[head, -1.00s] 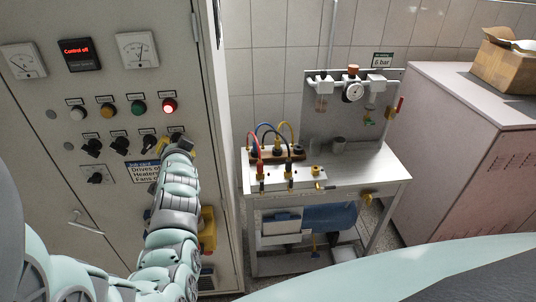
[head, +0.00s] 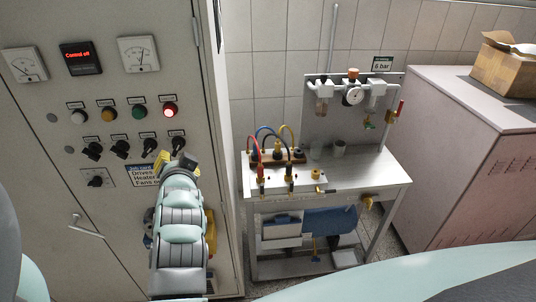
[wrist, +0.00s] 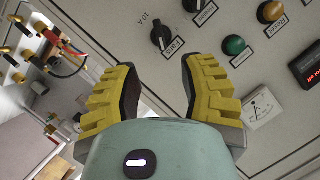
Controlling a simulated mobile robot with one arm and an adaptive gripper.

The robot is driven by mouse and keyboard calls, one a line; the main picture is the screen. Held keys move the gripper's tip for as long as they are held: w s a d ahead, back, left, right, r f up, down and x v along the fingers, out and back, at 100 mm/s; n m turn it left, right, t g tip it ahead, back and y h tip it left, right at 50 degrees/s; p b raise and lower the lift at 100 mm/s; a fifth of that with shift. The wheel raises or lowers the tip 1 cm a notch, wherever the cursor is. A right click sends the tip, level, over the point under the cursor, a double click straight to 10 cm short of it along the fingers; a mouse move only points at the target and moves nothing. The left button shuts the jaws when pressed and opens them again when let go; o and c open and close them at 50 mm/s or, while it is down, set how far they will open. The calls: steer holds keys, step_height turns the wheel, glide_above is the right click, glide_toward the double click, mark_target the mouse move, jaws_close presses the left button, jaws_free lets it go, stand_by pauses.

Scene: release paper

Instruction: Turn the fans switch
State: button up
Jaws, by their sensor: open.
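The control cabinet has a row of black rotary switches under its lamps. The rightmost switch (head: 178,143) is below the lit red lamp (head: 169,110). A black switch (wrist: 163,38) shows between and beyond my fingertips in the wrist view, with its white pointer line visible. My gripper (head: 175,162) is just below the rightmost switch in the head view. In the wrist view my gripper (wrist: 158,75) is open and empty, its yellow fingers apart.
A job card (head: 142,175) is partly hidden by my arm. Two gauges and a red-lettered display (head: 80,57) are above the lamps. A metal bench (head: 340,175) with cables and a pressure regulator stands to the right, beside a grey cabinet (head: 470,150) carrying a cardboard box.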

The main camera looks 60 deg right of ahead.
steer(key=shift+o, duration=0.4)
steer(key=shift+s, duration=0.1)
steer(key=shift+c, duration=0.4)
steer(key=m+h+b, duration=0.1)
steer(key=h+b, duration=0.4)
steer(key=b, duration=0.5)
glide_toward(177, 150)
steer(key=p+x, duration=0.3)
steer(key=x, duration=0.7)
steer(key=shift+d+r, duration=0.15)
steer(key=shift+d, duration=0.15)
steer(key=shift+w, duration=0.2)
steer(key=shift+o, duration=0.2)
jaws_close()
